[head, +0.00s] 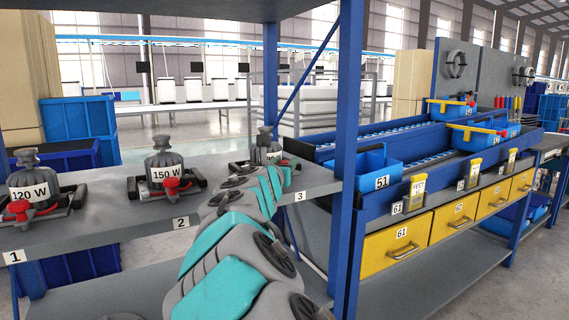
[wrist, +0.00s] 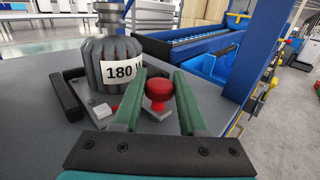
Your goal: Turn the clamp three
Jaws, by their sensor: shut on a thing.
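The third clamp shows in the wrist view with a red knob (wrist: 159,88) on a pale metal base and black bars beside it. A dark ribbed weight marked 180 (wrist: 110,60) stands upright at the clamp, left of the knob. My gripper (wrist: 158,76) has its two green fingers on either side of the red knob, shut on it. In the head view the weight (head: 266,142) is at the shelf's right end, above label 3 (head: 300,196). My arm covers most of the clamp and the knob there.
On the same grey shelf (head: 120,222) stand a 120 W weight (head: 30,172) and a 150 W weight (head: 165,158), each with a red-knobbed clamp. A blue post (head: 346,150) rises close right of my arm. Blue bins (head: 368,172) and yellow drawers (head: 398,245) are further right.

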